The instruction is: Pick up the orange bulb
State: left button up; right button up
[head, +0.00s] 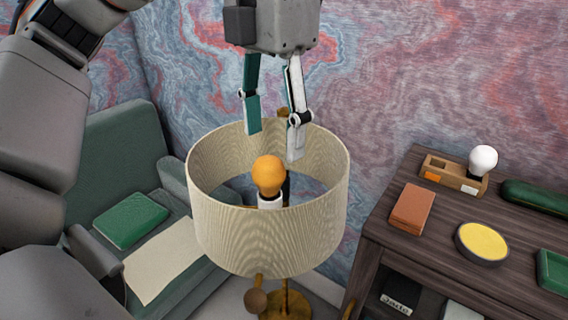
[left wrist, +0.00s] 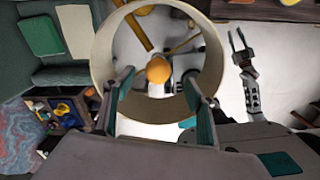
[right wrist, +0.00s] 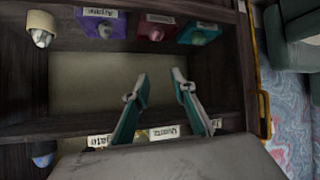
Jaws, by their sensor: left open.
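The orange bulb (head: 268,175) stands upright in a white socket inside the cream lampshade (head: 270,240) of a floor lamp. My left gripper (head: 274,143) points down from above the shade, open and empty. Its fingertips are a little above and behind the bulb in the head view, near the shade's open top. In the left wrist view the orange bulb (left wrist: 158,69) shows between the two spread fingers, framed by the shade's rim, apart from both. My right gripper (right wrist: 161,78) is open and empty in the right wrist view, in front of a dark wooden shelf.
A dark wooden cabinet (head: 400,255) stands at right with a white bulb (head: 482,160) in a wooden holder, a brown book (head: 412,208) and a yellow round tin (head: 482,242). A green armchair (head: 120,150) stands at left. Labelled compartments with coloured items show in the right wrist view.

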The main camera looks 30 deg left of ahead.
aim_at(268, 158)
pick_arm(q)
jog(key=shift+s+a+f, duration=0.1)
jog(key=shift+s+f, duration=0.2)
jog(key=shift+f, duration=0.35)
jog(key=shift+s+f, duration=0.25)
jog(key=shift+f, duration=0.35)
notch_tip(268, 158, down, 4)
jog(key=shift+w+a+r, duration=0.15)
jog(key=shift+r, duration=0.1)
jog(key=shift+f, duration=0.6)
jog(key=shift+c, duration=0.8)
jog(key=c, duration=1)
pick_arm(e)
jog(key=shift+s+f, duration=0.2)
jog(key=shift+s, duration=0.35)
